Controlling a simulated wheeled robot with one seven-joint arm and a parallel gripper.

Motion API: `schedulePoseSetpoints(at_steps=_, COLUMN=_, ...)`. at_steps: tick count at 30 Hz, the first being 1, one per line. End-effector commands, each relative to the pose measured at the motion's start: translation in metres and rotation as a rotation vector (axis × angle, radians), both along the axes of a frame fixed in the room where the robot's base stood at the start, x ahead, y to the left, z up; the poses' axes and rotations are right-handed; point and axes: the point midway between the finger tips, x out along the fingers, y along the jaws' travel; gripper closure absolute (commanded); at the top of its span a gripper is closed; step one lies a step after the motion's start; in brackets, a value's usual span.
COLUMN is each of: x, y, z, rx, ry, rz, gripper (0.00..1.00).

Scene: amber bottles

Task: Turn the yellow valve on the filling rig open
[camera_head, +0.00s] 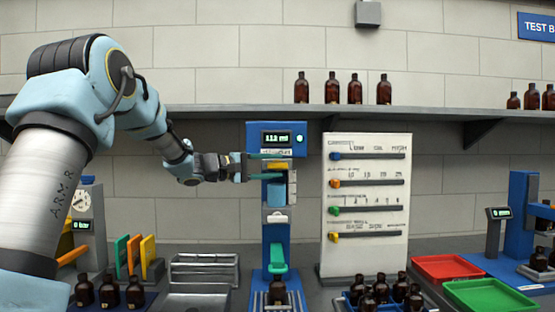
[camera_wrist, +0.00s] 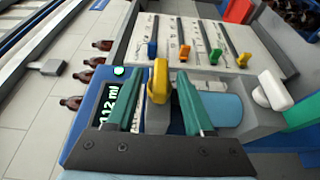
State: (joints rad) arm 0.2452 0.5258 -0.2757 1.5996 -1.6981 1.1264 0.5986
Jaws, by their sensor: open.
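The blue filling rig (camera_head: 276,215) stands at the middle of the counter, with a lit display at its top. Its yellow valve (camera_head: 278,166) sits just below the display, and the valve (camera_wrist: 159,82) also shows in the wrist view. My gripper (camera_head: 268,167) reaches the rig from the left. In the wrist view my gripper (camera_wrist: 160,105) is open, with a green finger on each side of the valve. I cannot tell whether either finger touches it. The rig's display (camera_wrist: 107,107) is partly covered by a finger. An amber bottle (camera_head: 278,290) stands at the rig's base.
A white slider panel (camera_head: 365,200) stands close to the rig's right. Amber bottles (camera_head: 368,295) fill a rack at the front. Red (camera_head: 447,267) and green (camera_head: 490,298) trays lie at the right. A shelf (camera_head: 430,113) with bottles runs above. A wire rack (camera_head: 205,268) is left.

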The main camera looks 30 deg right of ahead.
Motion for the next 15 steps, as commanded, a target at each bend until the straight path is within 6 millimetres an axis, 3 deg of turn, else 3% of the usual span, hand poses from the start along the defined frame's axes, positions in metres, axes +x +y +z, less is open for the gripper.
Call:
schedulePoseSetpoints(at_steps=6, x=-0.001, y=-0.016, z=0.0, rx=0.001, ry=0.001, rz=-0.001, gripper=0.47)
schedulePoseSetpoints(at_steps=15, x=-0.001, y=-0.017, z=-0.001, rx=0.001, ry=0.0, rz=0.0, gripper=0.5)
